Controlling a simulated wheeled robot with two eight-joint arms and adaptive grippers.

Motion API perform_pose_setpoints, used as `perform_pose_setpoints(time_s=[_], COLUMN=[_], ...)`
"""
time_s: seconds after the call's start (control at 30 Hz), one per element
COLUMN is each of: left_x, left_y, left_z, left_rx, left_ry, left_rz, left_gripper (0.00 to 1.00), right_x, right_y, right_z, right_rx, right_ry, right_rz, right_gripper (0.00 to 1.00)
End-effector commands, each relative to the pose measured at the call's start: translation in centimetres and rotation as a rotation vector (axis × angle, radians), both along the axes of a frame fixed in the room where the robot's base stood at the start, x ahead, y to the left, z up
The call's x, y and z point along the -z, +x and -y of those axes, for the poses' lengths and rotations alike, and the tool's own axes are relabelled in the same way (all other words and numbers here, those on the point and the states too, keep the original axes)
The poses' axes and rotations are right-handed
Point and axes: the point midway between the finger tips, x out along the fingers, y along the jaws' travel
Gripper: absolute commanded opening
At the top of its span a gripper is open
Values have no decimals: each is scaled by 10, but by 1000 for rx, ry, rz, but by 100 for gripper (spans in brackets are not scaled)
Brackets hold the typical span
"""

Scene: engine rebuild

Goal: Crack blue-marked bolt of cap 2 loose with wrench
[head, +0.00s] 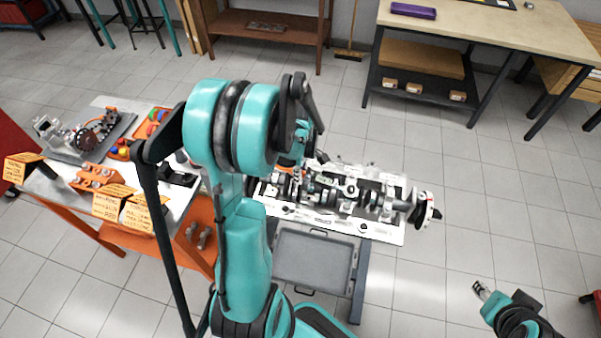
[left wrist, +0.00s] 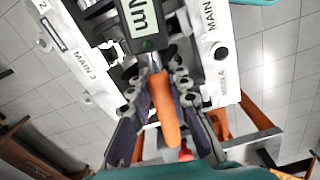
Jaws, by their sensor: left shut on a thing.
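The engine block (head: 340,197) lies on a stand, its row of bearing caps and shaft facing up. My left gripper (head: 302,138) is over its left end, mostly hidden behind my own arm. In the left wrist view, my left gripper (left wrist: 158,98) is shut around the orange handle (left wrist: 166,112) of the wrench. The wrench's dark body with a green "Nm" display (left wrist: 142,18) extends up over the block between labels MAIN 3 and MAIN 4. Its working end, cap 2 and the blue-marked bolt cannot be made out. My right gripper (head: 482,291) is low at the right, apart from everything; its opening is unclear.
A grey tray (head: 313,258) sits below the block's front edge. A side table (head: 62,190) at the left holds parts, orange trays and yellow label cards. A workbench (head: 480,30) stands at the back right. Floor right of the block is clear.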

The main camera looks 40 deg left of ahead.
Motion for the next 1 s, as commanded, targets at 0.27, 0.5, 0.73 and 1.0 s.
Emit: perform_pose_setpoints(time_s=[0.27, 0.5, 0.73, 1.0], left_x=[0, 0, 0, 0], left_y=[-6, -14, -16, -17], left_z=[2, 5, 5, 6], left_rx=[-39, -87, -100, -106], left_ry=[0, 0, 0, 0], left_rz=[0, 0, 0, 0], left_gripper=[0, 0, 0, 0], right_x=[1, 1, 1, 2], right_y=[0, 0, 0, 0], right_z=[0, 0, 0, 0], right_rx=[0, 0, 0, 0], right_ry=[0, 0, 0, 0], right_rz=[0, 0, 0, 0], right_gripper=[40, 40, 40, 40])
